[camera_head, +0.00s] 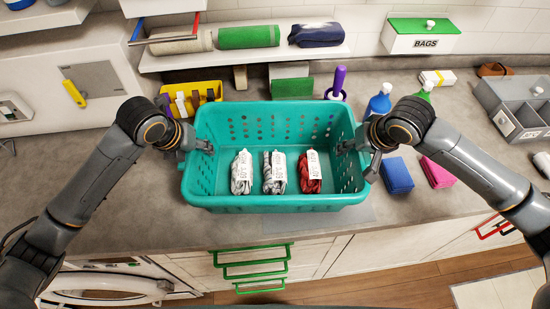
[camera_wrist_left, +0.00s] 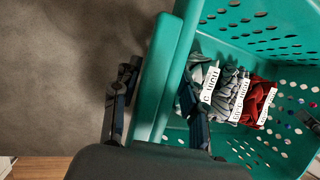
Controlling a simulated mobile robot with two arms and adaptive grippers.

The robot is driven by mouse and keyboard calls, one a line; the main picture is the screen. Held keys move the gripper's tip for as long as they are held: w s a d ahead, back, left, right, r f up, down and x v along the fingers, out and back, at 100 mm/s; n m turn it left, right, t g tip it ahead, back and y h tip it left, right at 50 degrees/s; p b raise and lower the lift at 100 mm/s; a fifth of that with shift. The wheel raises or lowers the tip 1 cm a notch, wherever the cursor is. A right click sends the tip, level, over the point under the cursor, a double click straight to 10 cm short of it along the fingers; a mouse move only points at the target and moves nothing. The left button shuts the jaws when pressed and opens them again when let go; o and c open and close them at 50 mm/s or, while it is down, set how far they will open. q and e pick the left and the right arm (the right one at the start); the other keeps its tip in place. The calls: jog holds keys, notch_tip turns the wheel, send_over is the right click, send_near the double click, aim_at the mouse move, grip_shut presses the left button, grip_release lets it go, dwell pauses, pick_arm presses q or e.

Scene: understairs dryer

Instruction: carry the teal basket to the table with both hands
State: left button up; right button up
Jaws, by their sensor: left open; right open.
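The teal basket (camera_head: 275,204) stands on the grey counter in the head view, with three tagged rolled bundles inside: light grey (camera_head: 242,172), darker grey (camera_head: 274,172) and red (camera_head: 309,173). My left gripper (camera_head: 196,146) is at the basket's left rim. In the left wrist view the left gripper (camera_wrist_left: 155,100) has its fingers on either side of the teal wall (camera_wrist_left: 160,85), one outside and one inside, open. My right gripper (camera_head: 358,150) is at the basket's right rim, open; its fingertip contact cannot be told. No separate table is clearly in view.
On the counter (camera_head: 130,215) are a yellow caddy (camera_head: 190,97), a purple-handled tool (camera_head: 338,82), blue (camera_head: 379,102) and green bottles, blue (camera_head: 396,176) and pink (camera_head: 438,172) folded cloths and a grey divided box (camera_head: 515,105). A shelf with rolls hangs behind. Green-handled drawers (camera_head: 252,262) are below.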

pick_arm(q)
jog(key=shift+c, duration=0.5)
pick_arm(e)
jog(key=shift+c, duration=0.5)
pick_arm(q)
jog(key=c, duration=0.7)
pick_arm(e)
jog(key=c, duration=0.7)
pick_arm(q)
grip_shut()
pick_arm(e)
jog(key=shift+a, duration=0.15)
grip_shut()
pick_arm(q)
jog(key=shift+d, duration=0.15)
pick_arm(e)
jog(key=shift+a, duration=0.1)
